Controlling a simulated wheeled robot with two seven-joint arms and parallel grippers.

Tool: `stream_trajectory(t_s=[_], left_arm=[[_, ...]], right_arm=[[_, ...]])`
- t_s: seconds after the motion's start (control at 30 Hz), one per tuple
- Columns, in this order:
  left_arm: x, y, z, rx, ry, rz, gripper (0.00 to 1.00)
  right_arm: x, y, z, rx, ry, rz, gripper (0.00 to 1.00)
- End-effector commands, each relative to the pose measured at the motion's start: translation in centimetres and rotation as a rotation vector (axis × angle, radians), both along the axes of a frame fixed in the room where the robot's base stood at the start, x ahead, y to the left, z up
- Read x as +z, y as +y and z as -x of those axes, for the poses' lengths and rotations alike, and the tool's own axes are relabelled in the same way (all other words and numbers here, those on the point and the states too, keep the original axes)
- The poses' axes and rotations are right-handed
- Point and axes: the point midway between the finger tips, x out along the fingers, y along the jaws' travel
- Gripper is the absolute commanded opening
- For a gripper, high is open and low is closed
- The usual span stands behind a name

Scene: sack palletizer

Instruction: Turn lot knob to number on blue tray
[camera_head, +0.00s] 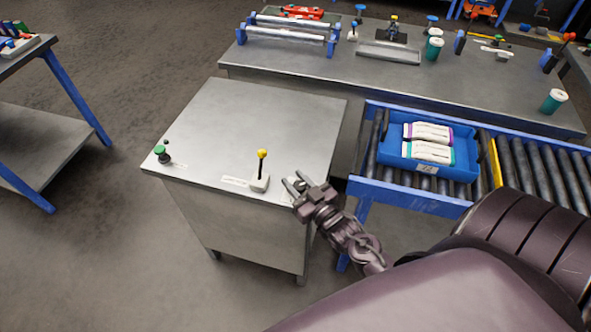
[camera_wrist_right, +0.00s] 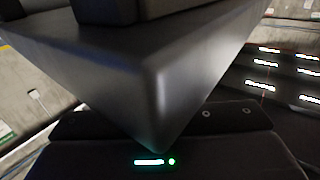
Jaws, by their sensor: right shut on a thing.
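My right gripper (camera_head: 294,183) is at the front right corner of the metal cabinet's top (camera_head: 250,120). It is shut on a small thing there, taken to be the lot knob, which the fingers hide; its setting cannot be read. The blue tray (camera_head: 388,152) sits on the roller conveyor and holds two white sacks, one with purple ends (camera_head: 428,132) and one with teal ends (camera_head: 428,153). The right wrist view shows mostly dark gripper parts. My left gripper is out of view.
A yellow-topped lever (camera_head: 261,170) stands just left of my right gripper. A green knob (camera_head: 161,152) is at the cabinet's left corner. The roller conveyor (camera_head: 520,165) has a yellow bar (camera_head: 495,163). A long bench (camera_head: 350,70) with fixtures and cups runs behind.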

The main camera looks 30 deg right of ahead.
Motion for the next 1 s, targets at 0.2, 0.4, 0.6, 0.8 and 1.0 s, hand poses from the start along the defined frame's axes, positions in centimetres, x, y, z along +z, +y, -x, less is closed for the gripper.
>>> stream_trajectory(t_s=[0.2,0.4,0.6,0.8,1.0], left_arm=[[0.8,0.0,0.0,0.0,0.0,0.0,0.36],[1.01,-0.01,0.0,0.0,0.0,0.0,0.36],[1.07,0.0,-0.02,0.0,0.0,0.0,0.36],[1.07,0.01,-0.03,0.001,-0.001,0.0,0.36],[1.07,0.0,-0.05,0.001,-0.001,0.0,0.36]], right_arm=[[0.17,-0.09,-0.08,-0.116,-0.003,-0.002,0.09],[0.12,-0.18,-0.07,-0.171,-0.004,-0.001,0.09],[0.08,-0.26,-0.07,-0.19,-0.004,0.001,0.09],[0.08,-0.29,-0.07,-0.191,-0.004,0.001,0.09],[0.09,-0.29,-0.07,-0.191,-0.004,0.001,0.41]])
